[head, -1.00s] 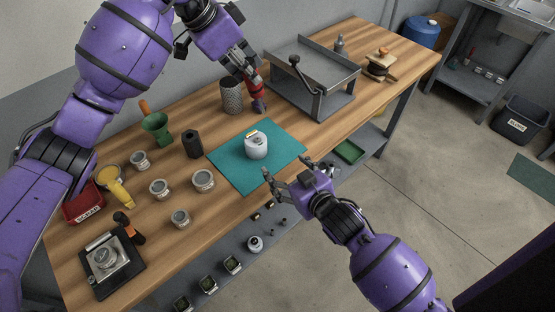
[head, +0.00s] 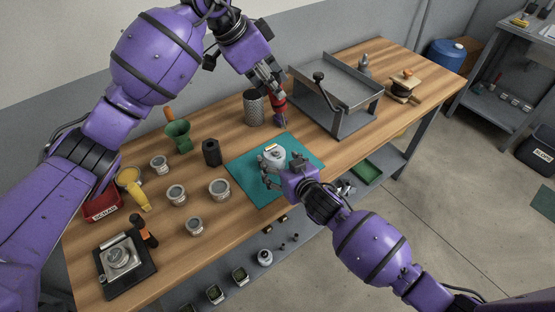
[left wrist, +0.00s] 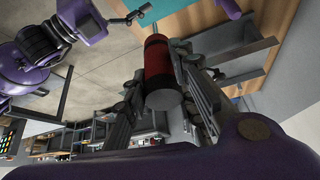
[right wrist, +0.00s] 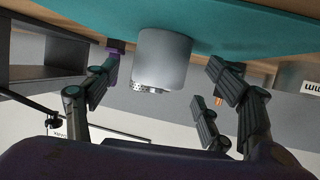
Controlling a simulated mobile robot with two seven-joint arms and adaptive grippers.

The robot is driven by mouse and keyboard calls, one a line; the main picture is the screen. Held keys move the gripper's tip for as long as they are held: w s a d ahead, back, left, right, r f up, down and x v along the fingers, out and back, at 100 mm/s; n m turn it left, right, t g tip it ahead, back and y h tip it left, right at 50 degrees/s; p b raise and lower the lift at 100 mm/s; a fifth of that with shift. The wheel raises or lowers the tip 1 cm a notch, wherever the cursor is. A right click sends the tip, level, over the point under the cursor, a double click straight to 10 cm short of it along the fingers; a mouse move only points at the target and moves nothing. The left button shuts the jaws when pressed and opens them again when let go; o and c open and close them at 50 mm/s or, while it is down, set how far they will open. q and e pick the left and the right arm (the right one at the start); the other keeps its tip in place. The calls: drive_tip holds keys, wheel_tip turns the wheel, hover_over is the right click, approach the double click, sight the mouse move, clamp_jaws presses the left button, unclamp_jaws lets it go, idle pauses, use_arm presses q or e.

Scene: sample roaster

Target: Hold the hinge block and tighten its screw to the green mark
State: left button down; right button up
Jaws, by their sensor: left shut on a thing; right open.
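The hinge block (head: 273,154) is a pale grey, rounded piece with a brass-coloured strip on top. It stands on the teal mat (head: 247,180). My right gripper (head: 273,174) is open at the block's near side. In the right wrist view the block (right wrist: 163,55) shows between the two spread fingers, with gaps on both sides. My left gripper (head: 275,93) is shut on a red-handled screwdriver (head: 280,104), behind the mat; its red handle (left wrist: 158,65) fills the jaws in the left wrist view. The screw and green mark cannot be made out.
A mesh cup (head: 253,108) and a grey tray stand (head: 340,95) are close to my left gripper. A black hexagonal piece (head: 212,152) and several small tins (head: 219,189) stand left of the mat. The bench's front edge runs under my right arm.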

drive_tip(key=shift+x, duration=1.2)
drive_tip(key=c, duration=1.6)
drive_tip(key=o, duration=1.5)
drive_tip(key=shift+r, duration=0.25)
drive_tip(key=c, duration=1.4)
